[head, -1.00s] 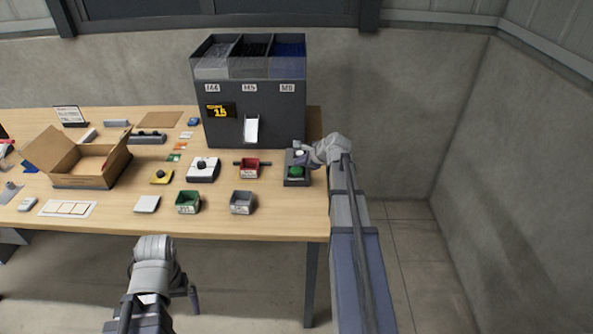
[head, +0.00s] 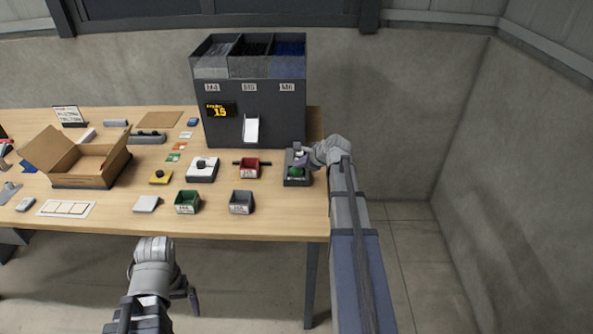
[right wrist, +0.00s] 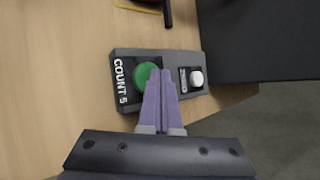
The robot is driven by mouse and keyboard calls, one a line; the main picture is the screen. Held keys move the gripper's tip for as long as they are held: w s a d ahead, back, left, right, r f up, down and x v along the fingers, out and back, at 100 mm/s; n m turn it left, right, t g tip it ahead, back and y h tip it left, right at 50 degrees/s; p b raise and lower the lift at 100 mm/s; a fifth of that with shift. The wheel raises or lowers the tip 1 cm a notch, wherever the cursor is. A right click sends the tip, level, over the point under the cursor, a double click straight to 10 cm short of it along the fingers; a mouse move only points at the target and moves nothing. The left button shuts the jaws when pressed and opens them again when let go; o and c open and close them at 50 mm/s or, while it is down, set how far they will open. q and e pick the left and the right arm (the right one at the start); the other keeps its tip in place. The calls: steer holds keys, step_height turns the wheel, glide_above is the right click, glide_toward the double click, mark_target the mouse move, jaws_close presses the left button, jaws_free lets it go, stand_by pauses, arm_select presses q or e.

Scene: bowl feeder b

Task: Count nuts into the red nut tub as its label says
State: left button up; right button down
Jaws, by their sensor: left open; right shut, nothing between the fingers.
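The red nut tub (head: 249,169) stands on the table below the white chute (head: 252,128) of the dark feeder (head: 240,100); its label is too small to read. The button box (head: 297,181) is right of the tub. In the right wrist view it has a green button (right wrist: 144,72), labelled COUNT 5, and a white button (right wrist: 196,78). My right gripper (right wrist: 161,72) is shut and empty, its tips over the box beside the green button; I cannot tell whether they touch it. My left gripper (head: 180,296) is open and empty, in front of the table.
The feeder has three bins and a yellow display (head: 220,111). A green tub (head: 187,203) and a grey tub (head: 241,203) stand near the table's front edge. A white device (head: 202,171) and an open cardboard box (head: 83,170) are further left.

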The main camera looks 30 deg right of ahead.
mark_target(299, 171)
steer(key=shift+f+b, duration=0.4)
steer(key=shift+r, duration=0.2)
stand_by(0.5)
steer(key=shift+r+p, duration=0.7)
steer(key=shift+p, duration=0.2)
step_height(299, 171, up, 5)
steer(key=p, duration=0.5)
stand_by(0.4)
